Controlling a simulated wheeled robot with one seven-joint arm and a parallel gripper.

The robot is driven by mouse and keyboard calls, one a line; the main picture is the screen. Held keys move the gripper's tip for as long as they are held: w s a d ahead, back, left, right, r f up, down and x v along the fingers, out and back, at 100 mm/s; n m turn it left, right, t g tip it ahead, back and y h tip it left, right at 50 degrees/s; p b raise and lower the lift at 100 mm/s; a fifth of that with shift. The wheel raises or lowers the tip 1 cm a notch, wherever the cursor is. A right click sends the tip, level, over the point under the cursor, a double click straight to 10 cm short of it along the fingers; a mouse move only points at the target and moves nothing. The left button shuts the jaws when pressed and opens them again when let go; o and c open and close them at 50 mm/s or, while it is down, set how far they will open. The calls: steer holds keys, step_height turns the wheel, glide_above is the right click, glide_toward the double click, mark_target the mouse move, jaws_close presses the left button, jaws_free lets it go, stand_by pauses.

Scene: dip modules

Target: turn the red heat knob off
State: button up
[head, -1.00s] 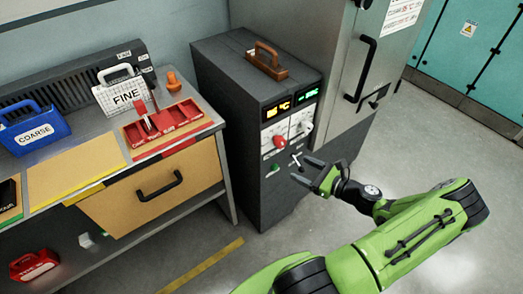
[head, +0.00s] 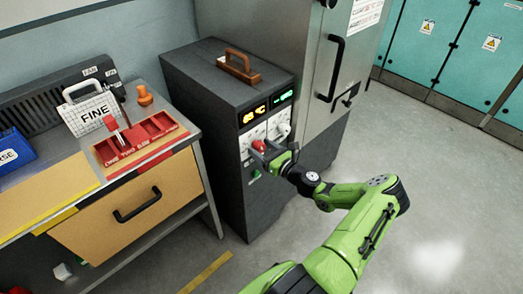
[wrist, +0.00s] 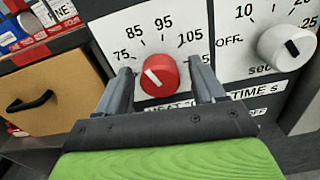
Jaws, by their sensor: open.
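The red heat knob (wrist: 158,75) is on the white front panel of the dark cabinet; its white pointer mark points up-left, between the printed 75 and 85. In the head view the knob (head: 258,146) is partly covered by my gripper. My gripper (wrist: 160,82) is open, with one finger on each side of the knob. A small gap shows on each side, more clearly on the left. The lower panel labels are partly hidden behind the gripper.
A green button (head: 255,175) is below the knobs. The workbench drawer (head: 130,215) and red tray (head: 142,142) stand to the left. The grey floor on the right is clear.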

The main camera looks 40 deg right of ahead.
steer(key=shift+w, duration=0.25)
steer(key=c, duration=1)
steer(key=shift+c, duration=0.2)
steer(key=shift+r+n, duration=0.1)
steer(key=shift+n, duration=0.2)
steer(key=n, duration=0.2)
steer(key=shift+n, duration=0.4)
steer(key=n, duration=0.4)
steer(key=shift+a+n+b, duration=0.1)
steer(key=shift+n+b, duration=0.2)
steer(key=shift+b, duration=0.05)
steer(key=n+b, duration=0.1)
steer(key=n, duration=0.2)
steer(key=shift+n, duration=0.3)
steer(key=shift+a+n+b, duration=0.1)
steer(key=shift+n+b, duration=0.7)
steer(key=shift+n, duration=1.3)
